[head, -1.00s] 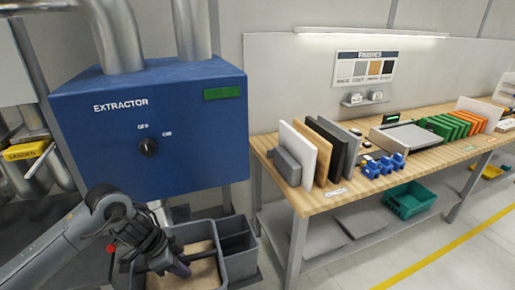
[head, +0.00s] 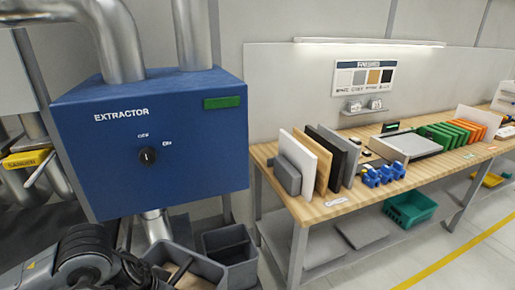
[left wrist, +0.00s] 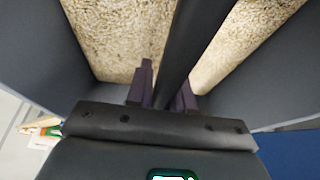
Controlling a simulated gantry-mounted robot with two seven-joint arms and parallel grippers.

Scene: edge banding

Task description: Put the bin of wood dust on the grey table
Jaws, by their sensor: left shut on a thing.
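The bin of wood dust (head: 200,266) is a dark grey open bin at the bottom of the head view, partly cut off by the frame and covered by my left arm. In the left wrist view its grey wall (left wrist: 40,60) and pale, grainy dust (left wrist: 115,35) show on both sides of a dark bar (left wrist: 190,45). My left gripper (left wrist: 163,92) is shut on this bar, with one purple finger on each side. In the head view its fingers are hidden. My right gripper is not in view. I cannot make out a grey table.
A second dark grey bin (head: 229,243) stands right beside the dust bin. The blue extractor (head: 150,140) is above and behind, with a metal pipe (head: 157,226) below it. A wood-topped workbench (head: 330,207) with panels stands to the right. The floor at lower right is clear.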

